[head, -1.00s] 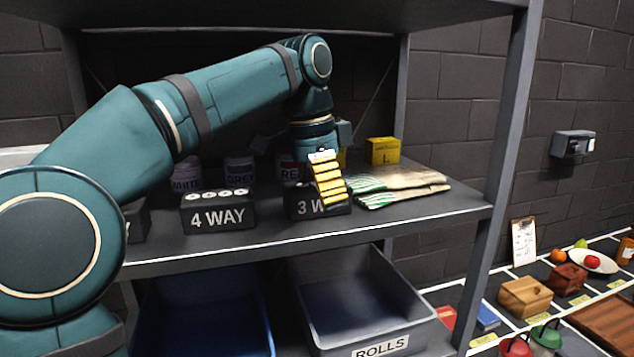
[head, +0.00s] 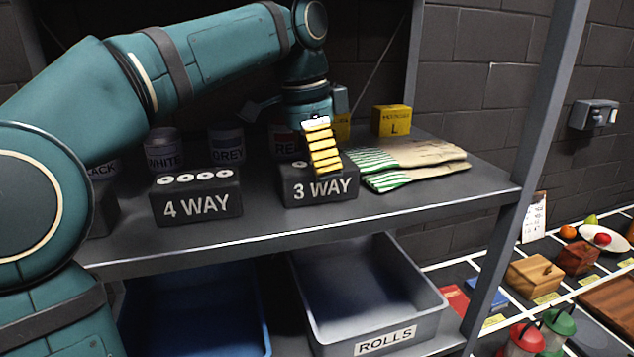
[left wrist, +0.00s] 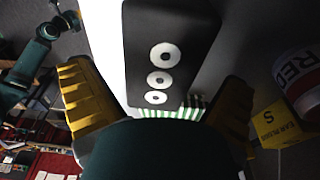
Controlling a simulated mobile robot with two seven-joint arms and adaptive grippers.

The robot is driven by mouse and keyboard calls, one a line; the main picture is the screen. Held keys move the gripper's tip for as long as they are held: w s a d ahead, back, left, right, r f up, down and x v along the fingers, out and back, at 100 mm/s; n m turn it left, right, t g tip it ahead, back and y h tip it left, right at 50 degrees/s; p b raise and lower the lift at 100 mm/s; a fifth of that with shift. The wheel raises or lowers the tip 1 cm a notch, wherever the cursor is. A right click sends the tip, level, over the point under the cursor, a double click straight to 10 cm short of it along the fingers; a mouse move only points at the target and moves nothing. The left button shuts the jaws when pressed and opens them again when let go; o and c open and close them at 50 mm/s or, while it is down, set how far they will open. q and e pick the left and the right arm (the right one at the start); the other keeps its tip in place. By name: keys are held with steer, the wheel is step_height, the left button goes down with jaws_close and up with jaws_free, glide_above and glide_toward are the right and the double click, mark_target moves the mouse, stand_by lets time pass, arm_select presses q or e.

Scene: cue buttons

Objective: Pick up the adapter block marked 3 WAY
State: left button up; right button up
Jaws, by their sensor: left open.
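The black 3 WAY block (head: 318,189) sits on the shelf, its lettering facing front. In the left wrist view its top (left wrist: 165,50) shows three white discs. My left gripper (head: 327,172) points down at the block; a yellow ridged finger overlaps its front right part in the head view.
A similar 4 WAY block (head: 196,199) stands to the left. Striped gloves (head: 410,163) lie close to the right. Labelled tins, including GREY (head: 227,146), and a yellow box (head: 391,121) stand behind. A grey ROLLS bin (head: 365,295) is below the shelf.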

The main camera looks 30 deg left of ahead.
arm_select(q)
steer(key=shift+w+d+f, duration=0.15)
steer(key=shift+f, duration=1.3)
steer(key=c, duration=1.2)
steer(key=shift+c, duration=0.2)
steer(key=shift+r, duration=0.15)
